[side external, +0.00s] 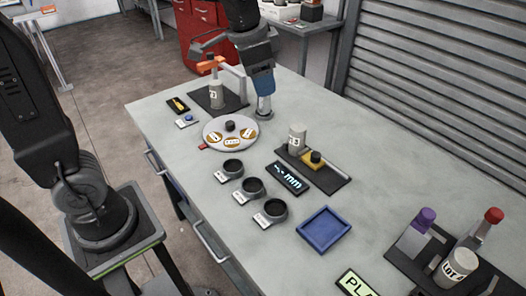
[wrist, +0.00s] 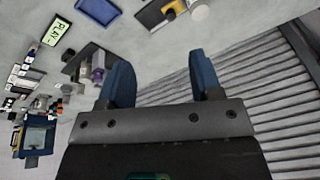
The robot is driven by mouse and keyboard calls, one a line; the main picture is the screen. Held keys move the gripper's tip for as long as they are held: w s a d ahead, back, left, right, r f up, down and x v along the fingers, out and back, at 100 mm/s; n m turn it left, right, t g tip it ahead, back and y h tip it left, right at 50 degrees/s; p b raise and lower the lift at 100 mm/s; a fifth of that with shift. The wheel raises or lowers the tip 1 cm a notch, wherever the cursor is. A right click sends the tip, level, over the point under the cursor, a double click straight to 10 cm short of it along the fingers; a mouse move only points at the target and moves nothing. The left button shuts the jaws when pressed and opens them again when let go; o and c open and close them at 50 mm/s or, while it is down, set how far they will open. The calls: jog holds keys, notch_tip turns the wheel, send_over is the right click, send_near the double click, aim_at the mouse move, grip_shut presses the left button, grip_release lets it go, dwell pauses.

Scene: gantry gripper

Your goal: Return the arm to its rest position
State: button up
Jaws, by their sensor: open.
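In the side external view my gripper (side external: 262,82) points down over the far part of the grey table (side external: 385,215), on the shutter side. A pale upright piece (side external: 264,106) shows just below its blue fingers; whether they touch I cannot tell. The rest position is not marked in either view.
A round dial plate (side external: 213,140) and a black-based stand (side external: 234,97) are near my gripper. Labelled cylinder (side external: 297,139), several black ring holders (side external: 252,188), blue tray (side external: 325,230) and capped vials (side external: 422,222) stand farther along. A ribbed shutter (side external: 450,90) borders the table.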

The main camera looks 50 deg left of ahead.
jog(key=s+f+n+t, duration=0.1)
jog(key=s+n, duration=0.1)
jog(key=s, duration=0.6)
jog(key=s+a+f+n+t, duration=0.1)
jog(key=s+f+n, duration=0.1)
jog(key=s, duration=0.6)
jog(key=shift+s+n, duration=0.2)
jog(key=shift+n, duration=0.3)
